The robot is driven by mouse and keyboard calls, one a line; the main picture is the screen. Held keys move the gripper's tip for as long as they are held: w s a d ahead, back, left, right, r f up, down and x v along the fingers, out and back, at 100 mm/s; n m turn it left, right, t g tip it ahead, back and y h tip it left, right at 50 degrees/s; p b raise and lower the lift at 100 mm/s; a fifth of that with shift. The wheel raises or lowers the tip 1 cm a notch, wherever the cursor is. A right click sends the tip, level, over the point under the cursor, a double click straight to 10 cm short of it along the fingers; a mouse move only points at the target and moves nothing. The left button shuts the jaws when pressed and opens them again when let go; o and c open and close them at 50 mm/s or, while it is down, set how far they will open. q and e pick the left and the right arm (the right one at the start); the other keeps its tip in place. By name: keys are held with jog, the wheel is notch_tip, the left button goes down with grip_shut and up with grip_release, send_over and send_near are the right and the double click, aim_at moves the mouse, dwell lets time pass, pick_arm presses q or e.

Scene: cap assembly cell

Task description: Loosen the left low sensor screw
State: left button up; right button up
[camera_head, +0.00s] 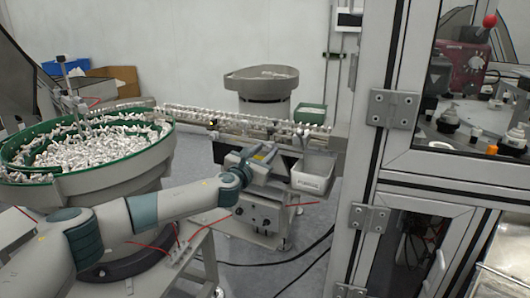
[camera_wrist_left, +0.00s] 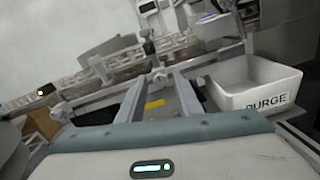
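My left gripper (camera_head: 259,153) reaches over the middle of the feeder stand, below the rail line. Its two fingers (camera_wrist_left: 160,82) stand apart in the left wrist view, with nothing seen held between them. A small black block with a yellow spot, seemingly a sensor (camera_head: 213,122), sits on the rail left of the gripper; it also shows at the left of the wrist view (camera_wrist_left: 43,92). The sensor screw is too small to make out in either view. My right gripper is not in view.
A white PURGE bin (camera_head: 313,174) stands right of the gripper, close by in the wrist view (camera_wrist_left: 254,82). The rail (camera_head: 235,117) full of parts runs behind. A bowl feeder (camera_head: 150,160) lies left; a cabinet frame (camera_head: 378,130) blocks the right.

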pick_arm(q)
grip_shut()
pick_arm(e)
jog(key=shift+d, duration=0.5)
